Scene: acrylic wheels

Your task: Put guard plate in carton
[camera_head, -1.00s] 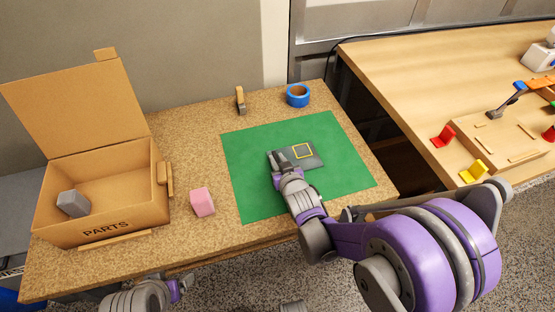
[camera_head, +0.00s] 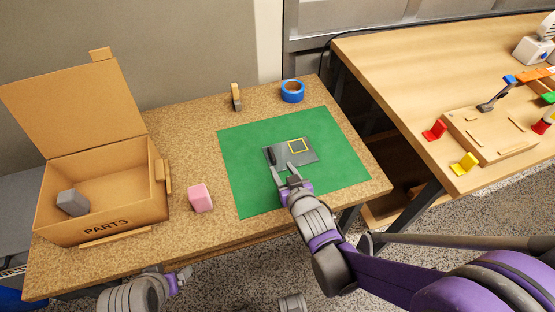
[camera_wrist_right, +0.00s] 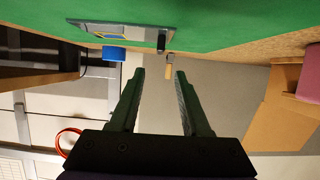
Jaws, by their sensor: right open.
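The guard plate looks to be the flat grey plate (camera_head: 303,154) with a yellow square outline and a black handle (camera_head: 272,156) at its left end. It lies on the green mat (camera_head: 245,190). In the right wrist view the plate (camera_wrist_right: 100,27) shows at the top, beyond the fingertips. My right gripper (camera_head: 286,168) is open and empty at the plate's near left edge, apart from the handle. Its spread fingers (camera_wrist_right: 160,74) show in the wrist view. The open carton (camera_head: 140,218) marked PARTS stands at the left. My left gripper (camera_head: 181,280) is partly visible at the bottom; its jaws are unclear.
A grey block (camera_head: 73,202) lies in the carton. A pink block (camera_head: 200,197) stands between carton and mat. A blue tape roll (camera_head: 292,91) and a small brush-like thing (camera_head: 236,97) are at the back. A second table (camera_head: 390,75) with coloured parts stands at the right.

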